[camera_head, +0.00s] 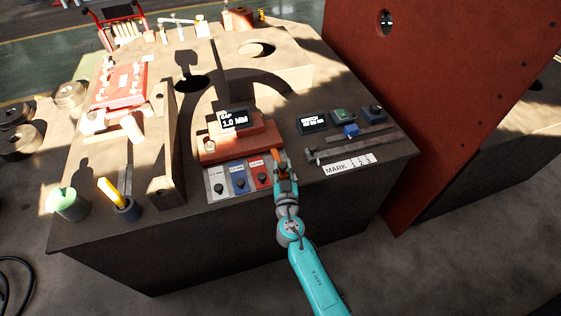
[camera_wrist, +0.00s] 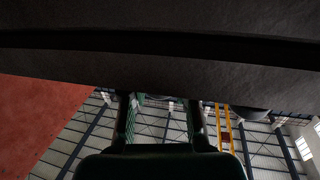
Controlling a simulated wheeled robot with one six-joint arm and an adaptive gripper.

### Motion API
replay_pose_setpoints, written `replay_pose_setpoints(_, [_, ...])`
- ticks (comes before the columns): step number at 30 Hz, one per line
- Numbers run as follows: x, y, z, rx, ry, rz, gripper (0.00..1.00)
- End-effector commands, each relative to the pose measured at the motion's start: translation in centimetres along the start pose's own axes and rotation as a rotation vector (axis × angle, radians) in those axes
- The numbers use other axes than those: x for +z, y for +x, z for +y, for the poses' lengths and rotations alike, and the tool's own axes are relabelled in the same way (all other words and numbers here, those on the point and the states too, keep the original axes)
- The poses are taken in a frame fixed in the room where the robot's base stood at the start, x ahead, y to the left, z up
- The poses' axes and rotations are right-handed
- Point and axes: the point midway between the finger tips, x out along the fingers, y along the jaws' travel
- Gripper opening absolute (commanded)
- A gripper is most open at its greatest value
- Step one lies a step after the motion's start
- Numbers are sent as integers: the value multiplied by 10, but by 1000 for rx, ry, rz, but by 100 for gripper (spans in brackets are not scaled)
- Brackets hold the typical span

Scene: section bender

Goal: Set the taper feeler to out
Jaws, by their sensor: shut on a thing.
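My gripper (camera_head: 282,168) is at the right end of a red block (camera_head: 240,145) on the bench top. It is shut on a small orange piece (camera_head: 276,155), which looks like the taper feeler; the fingers hide much of it. A small display (camera_head: 234,119) on the red block reads a gap of 1.0 mm. In the wrist view my gripper (camera_wrist: 162,106) points toward a dark grey surface, and the held piece cannot be made out there.
Grey, blue and red plates (camera_head: 240,180) with black knobs lie just left of my gripper. A slide rail (camera_head: 350,145) with a blue block and a MARK label is to the right. A tall red panel (camera_head: 445,90) stands beyond it. A yellow-handled tool (camera_head: 110,192) stands in a cup at left.

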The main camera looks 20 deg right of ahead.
Motion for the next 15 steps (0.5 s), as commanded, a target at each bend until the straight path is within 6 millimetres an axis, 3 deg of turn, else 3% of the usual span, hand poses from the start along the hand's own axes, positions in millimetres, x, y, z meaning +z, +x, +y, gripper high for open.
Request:
replay_pose_setpoints(4, [0, -16, 4, 0, 0, -1, 0])
replay_pose_setpoints(14, [0, -20, 5, 1, -1, -1, 0])
replay_pose_setpoints(15, [0, -20, 5, 1, -1, -2, 32])
